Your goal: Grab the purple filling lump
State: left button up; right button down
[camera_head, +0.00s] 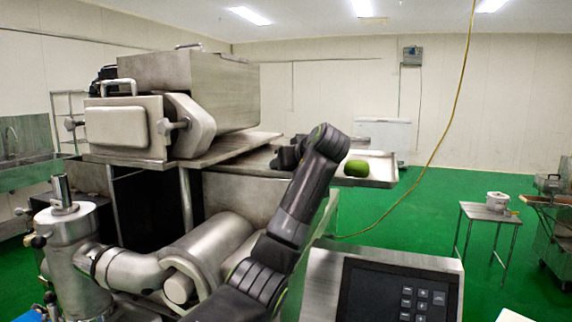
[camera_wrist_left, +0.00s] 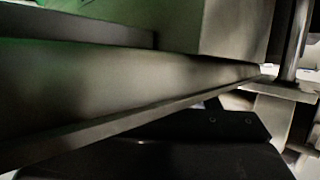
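No purple lump shows in either view. A rounded green lump (camera_head: 356,168) lies on a shallow metal tray (camera_head: 382,182) right of the machine in the head view. My left arm rises from the bottom, and its wrist bends left at the top. My left gripper (camera_head: 286,156) is dark and small beside the machine's metal table, left of the tray and apart from the green lump. Its fingers cannot be made out. In the left wrist view a dark part, likely of my gripper, fills the bottom close under a metal edge. My right gripper is not in view.
The steel encrusting machine (camera_head: 180,100) with its hopper stands at left. A control panel (camera_head: 392,292) is at the bottom. A yellow hose (camera_head: 447,120) hangs right of the tray. A small table (camera_head: 489,213) holds a pot (camera_head: 497,201). Green floor (camera_head: 420,225) is open between.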

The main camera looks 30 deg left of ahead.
pick_arm(q)
jog(key=shift+c, duration=1.2)
jog(key=shift+r, duration=0.15)
